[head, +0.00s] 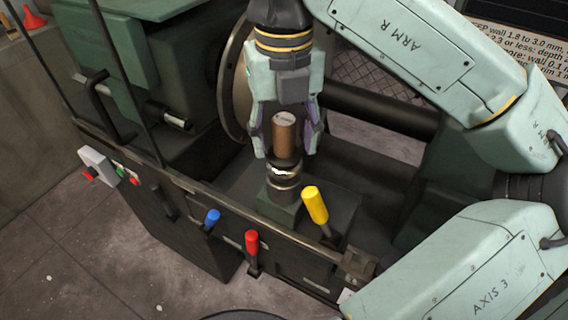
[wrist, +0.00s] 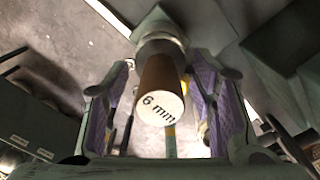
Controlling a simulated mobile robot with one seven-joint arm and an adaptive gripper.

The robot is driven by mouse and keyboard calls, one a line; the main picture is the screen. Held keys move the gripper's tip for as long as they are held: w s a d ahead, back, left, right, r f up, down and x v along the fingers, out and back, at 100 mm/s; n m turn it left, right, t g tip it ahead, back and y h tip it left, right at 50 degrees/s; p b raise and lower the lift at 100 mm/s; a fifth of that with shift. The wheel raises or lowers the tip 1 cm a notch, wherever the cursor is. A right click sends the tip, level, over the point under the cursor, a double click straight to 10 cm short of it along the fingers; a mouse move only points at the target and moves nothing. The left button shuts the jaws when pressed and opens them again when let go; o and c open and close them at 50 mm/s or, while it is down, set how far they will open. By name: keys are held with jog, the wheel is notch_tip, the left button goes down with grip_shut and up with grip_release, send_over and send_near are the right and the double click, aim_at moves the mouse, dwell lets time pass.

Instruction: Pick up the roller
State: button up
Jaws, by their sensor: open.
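The roller (head: 284,134) is a brown upright cylinder with a pale top, standing on a dark metal holder (head: 285,182) on the machine. In the wrist view the roller (wrist: 160,92) shows its pale end face, marked "6 mm". My gripper (head: 285,145) points down with one finger on each side of the roller. In the wrist view my gripper (wrist: 165,110) has its purple-padded fingers left and right of the roller, with gaps visible on both sides. The gripper is open. The lower part of the holder is partly hidden in the wrist view.
A yellow-handled lever (head: 315,205) stands close right of the holder. Blue (head: 212,218) and red (head: 252,242) levers stand along the front rail. A large round disc (head: 236,80) is behind my gripper on the left. A dark horizontal bar (head: 380,108) runs to the right behind it.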

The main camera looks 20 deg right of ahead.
jog(key=shift+f, duration=0.45)
jog(key=shift+r, duration=0.1)
jog(key=shift+c, duration=0.5)
grip_shut()
